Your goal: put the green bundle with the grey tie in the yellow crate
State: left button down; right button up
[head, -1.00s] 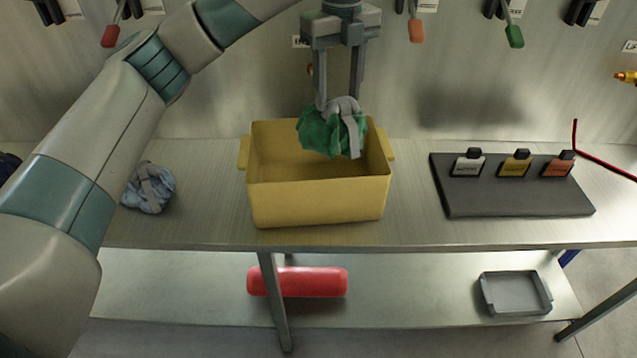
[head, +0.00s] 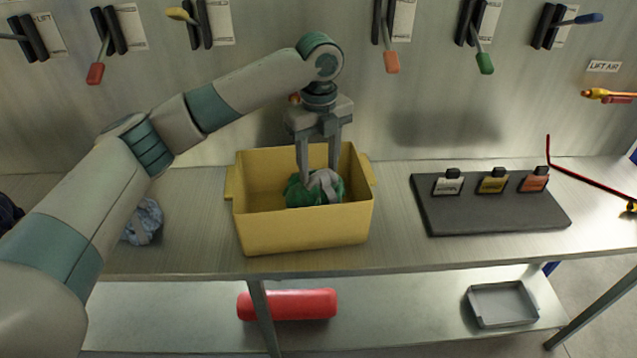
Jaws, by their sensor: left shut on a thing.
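The green bundle with the grey tie (head: 299,194) is inside the yellow crate (head: 303,231), towards its right side. Its lower part is hidden by the crate's front wall. My left gripper (head: 319,174) reaches down into the crate from above and is shut on the bundle at its grey tie. I cannot tell whether the bundle touches the crate floor. The crate stands upright on the bench. My right gripper is not in view.
A blue-grey bundle (head: 143,222) lies left of the crate, partly behind my left arm. A dark mat (head: 487,212) with several small bottles lies to the right. A red cylinder (head: 288,304) and a grey tray (head: 502,305) rest on the lower shelf. Levers line the back wall.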

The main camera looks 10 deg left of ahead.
aim_at(319, 188)
pick_arm(q)
jog(key=shift+f+p, duration=0.3)
jog(key=shift+f, duration=1.3)
jog(key=shift+f+p, duration=0.4)
jog(key=shift+f, duration=0.35)
jog(key=shift+f+p, duration=0.3)
jog(key=shift+f, duration=0.9)
jog(key=c, duration=0.8)
grip_release()
jog(key=shift+f, duration=0.15)
jog(key=shift+c, duration=0.2)
